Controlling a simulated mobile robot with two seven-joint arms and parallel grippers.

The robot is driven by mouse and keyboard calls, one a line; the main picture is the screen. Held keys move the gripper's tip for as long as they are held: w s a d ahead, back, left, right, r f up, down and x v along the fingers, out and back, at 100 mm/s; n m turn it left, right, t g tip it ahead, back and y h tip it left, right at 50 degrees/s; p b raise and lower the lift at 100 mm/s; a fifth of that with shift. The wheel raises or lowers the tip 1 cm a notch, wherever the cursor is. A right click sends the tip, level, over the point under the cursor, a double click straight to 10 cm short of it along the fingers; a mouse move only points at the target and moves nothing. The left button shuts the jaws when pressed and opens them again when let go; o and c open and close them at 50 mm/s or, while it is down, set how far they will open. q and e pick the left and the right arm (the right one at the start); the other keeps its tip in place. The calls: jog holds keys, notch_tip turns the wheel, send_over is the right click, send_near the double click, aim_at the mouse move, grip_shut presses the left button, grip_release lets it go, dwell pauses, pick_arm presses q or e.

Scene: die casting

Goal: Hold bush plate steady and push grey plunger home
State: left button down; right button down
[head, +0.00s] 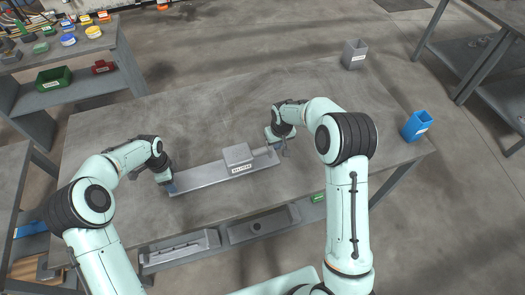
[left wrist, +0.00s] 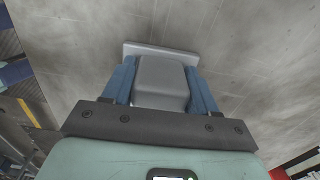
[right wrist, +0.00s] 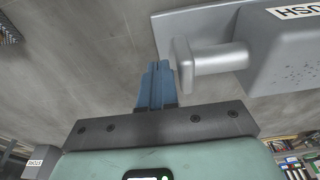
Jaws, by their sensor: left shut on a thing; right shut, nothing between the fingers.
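The bush plate (head: 205,178) is a long grey plate lying on the grey table, with a labelled block (head: 238,155) on it. The grey plunger (head: 263,151) sticks out of the block's right side. Its flat head and short shaft (right wrist: 215,60) show in the right wrist view, with a length of shaft outside the block. My left gripper (head: 170,185) is shut on the plate's left end, a grey lug (left wrist: 162,82) between its blue fingers. My right gripper (right wrist: 158,72) is shut and empty, at the plunger's head; I cannot tell whether they touch.
A grey bin (head: 354,54) and a blue bin (head: 417,125) stand on the table's right side. Grey trays (head: 180,250) sit below the table's front edge. A shelf with coloured parts (head: 75,85) is at the left. The table behind the plate is clear.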

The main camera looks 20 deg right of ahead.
aim_at(266, 149)
pick_arm(q)
jog(key=shift+s+a+f, duration=0.1)
jog(key=shift+s+f, duration=0.1)
jog(key=shift+f, duration=0.15)
pick_arm(e)
jog(key=shift+s+a, duration=0.1)
jog(key=shift+a, duration=3.35)
jog(key=shift+d, duration=1.4)
